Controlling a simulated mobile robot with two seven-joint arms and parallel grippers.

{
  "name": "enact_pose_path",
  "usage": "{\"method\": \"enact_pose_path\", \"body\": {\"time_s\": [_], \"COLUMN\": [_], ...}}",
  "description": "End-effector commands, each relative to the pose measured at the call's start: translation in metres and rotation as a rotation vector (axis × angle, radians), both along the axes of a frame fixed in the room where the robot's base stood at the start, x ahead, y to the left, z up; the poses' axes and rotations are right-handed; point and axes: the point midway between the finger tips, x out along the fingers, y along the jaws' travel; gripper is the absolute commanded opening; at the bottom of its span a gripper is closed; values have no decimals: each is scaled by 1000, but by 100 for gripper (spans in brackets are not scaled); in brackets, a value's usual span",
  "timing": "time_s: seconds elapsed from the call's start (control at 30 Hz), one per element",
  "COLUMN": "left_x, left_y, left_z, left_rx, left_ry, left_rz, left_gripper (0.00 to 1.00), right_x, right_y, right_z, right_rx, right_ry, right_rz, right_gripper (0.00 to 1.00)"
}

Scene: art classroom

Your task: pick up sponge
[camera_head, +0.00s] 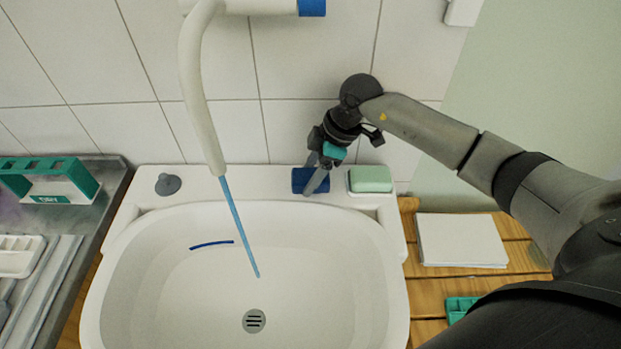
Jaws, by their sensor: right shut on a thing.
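A dark blue block (299,181), which looks like the sponge, is on the back right rim of the white sink. My right gripper (316,178) reaches down from above, its fingers shut on the block. The fingers cover part of the block. I cannot tell whether it still touches the rim. My left gripper is out of view.
A pale green block (370,179) in a white dish sits close to the right of the gripper. The sink basin (345,265) lies in front, with a thin blue stream from the curved faucet (192,85). White paper (461,240) lies on the wooden surface at right. A green rack (50,180) stands at left.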

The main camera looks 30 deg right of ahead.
Motion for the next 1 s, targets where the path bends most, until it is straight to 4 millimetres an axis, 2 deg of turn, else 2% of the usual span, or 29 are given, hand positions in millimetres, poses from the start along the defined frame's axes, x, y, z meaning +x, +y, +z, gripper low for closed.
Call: {"method": "enact_pose_path", "body": {"time_s": [0.03,0.37,0.57,0.67,0.77,1.0], "left_x": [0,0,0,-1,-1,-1], "left_y": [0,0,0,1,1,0], "left_z": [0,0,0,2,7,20], "left_rx": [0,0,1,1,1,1], "left_ry": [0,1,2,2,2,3], "left_rz": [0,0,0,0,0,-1], "left_gripper": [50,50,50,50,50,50], "right_x": [0,0,0,0,1,1], "right_y": [0,0,0,0,-1,0], "right_z": [0,0,1,7,23,73], "right_rx": [0,0,0,-1,-2,0], "right_ry": [0,0,0,-2,-4,-5], "right_rz": [0,0,0,0,2,0], "right_gripper": [46,10,10,10,10,10]}}
